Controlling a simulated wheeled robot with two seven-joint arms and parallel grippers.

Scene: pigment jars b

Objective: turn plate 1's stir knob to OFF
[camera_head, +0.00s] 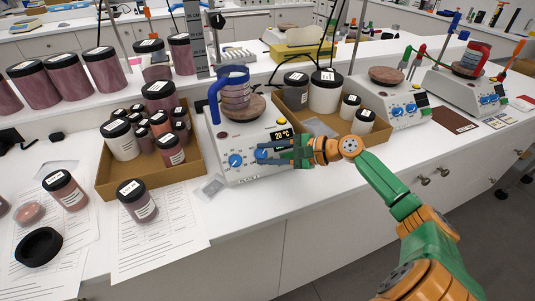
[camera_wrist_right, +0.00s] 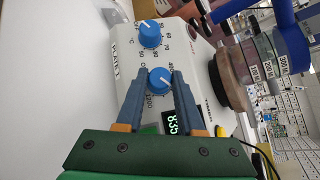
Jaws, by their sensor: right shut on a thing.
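Plate 1 (camera_head: 240,129) is a white hot plate with two blue knobs and a small display (camera_head: 282,135) reading 20 °C in the head view. Its PLATE 1 label (camera_wrist_right: 116,60) shows in the right wrist view. The stir knob (camera_wrist_right: 160,79), with speed numbers around it, sits between the fingers of my right gripper (camera_wrist_right: 160,84), which is shut on it. The knob carries a pale pointer line. The temperature knob (camera_wrist_right: 149,33) is free beside it, also seen in the head view (camera_head: 235,160). A green readout (camera_wrist_right: 172,122) is partly hidden. My left gripper is not in view.
A blue-handled mug (camera_head: 233,88) stands on plate 1's round top (camera_head: 248,108). A cardboard tray of jars (camera_head: 196,176) is at its left, and another tray (camera_head: 345,133) is behind my right gripper. A small clear packet (camera_head: 210,187) lies in front of the left tray.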

